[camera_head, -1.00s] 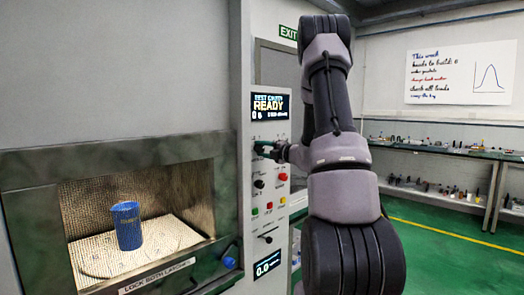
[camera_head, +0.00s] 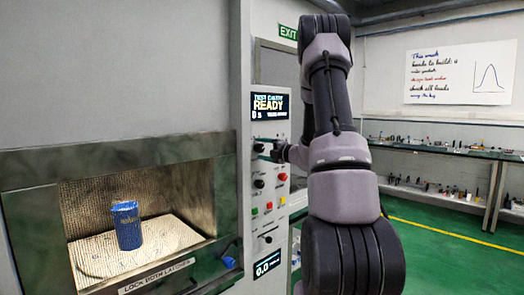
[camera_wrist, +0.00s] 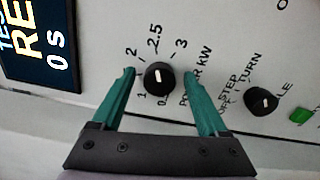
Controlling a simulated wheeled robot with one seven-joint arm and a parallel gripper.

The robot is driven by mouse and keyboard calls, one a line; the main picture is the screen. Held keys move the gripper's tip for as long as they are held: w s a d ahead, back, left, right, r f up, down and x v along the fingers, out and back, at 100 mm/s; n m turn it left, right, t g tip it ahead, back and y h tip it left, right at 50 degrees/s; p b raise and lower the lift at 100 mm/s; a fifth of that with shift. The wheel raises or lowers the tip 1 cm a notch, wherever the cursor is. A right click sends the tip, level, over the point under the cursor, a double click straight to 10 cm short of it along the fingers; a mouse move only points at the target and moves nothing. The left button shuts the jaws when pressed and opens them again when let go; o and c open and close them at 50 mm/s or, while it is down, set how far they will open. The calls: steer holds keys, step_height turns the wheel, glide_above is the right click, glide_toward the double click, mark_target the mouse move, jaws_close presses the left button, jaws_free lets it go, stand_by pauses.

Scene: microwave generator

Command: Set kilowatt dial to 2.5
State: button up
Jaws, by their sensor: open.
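The kilowatt dial (camera_wrist: 158,78) is a round black knob on the white panel, labelled POWER KW. Its scale has 0, 1, 2, 2.5 and 3 around it. The white line on the knob runs nearly up and down, in line with the 2.5 label above; which end is the pointer is hard to tell. My gripper (camera_wrist: 159,73) is open, with one green finger on each side of the dial and visible gaps to it. In the head view my gripper (camera_head: 265,147) is at the panel and hides the dial.
A second black knob (camera_wrist: 263,103), labelled STEP and TURN, is right of the dial, with a green button (camera_wrist: 302,115) beyond. The display (camera_head: 270,105) reads READY. More buttons are below on the panel. A blue container (camera_head: 128,232) stands in the open chamber.

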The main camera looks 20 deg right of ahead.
steer(key=v, duration=1)
steer(key=shift+s, duration=0.35)
steer(key=shift+r, duration=0.1)
steer(key=s+a+r+n+g+y, duration=0.25)
steer(key=s+a+n+g, duration=0.3)
steer(key=a+n, duration=0.5)
steer(key=s+a+r+n+g+y, duration=0.2)
steer(key=s+a+r+n+g, duration=0.3)
steer(key=a+n, duration=0.55)
steer(key=s+n+h, duration=0.8)
steer(key=s+n, duration=0.8)
steer(key=n, duration=0.7)
steer(key=shift+s+a+t+h, duration=0.3)
steer(key=shift+t+h, duration=0.05)
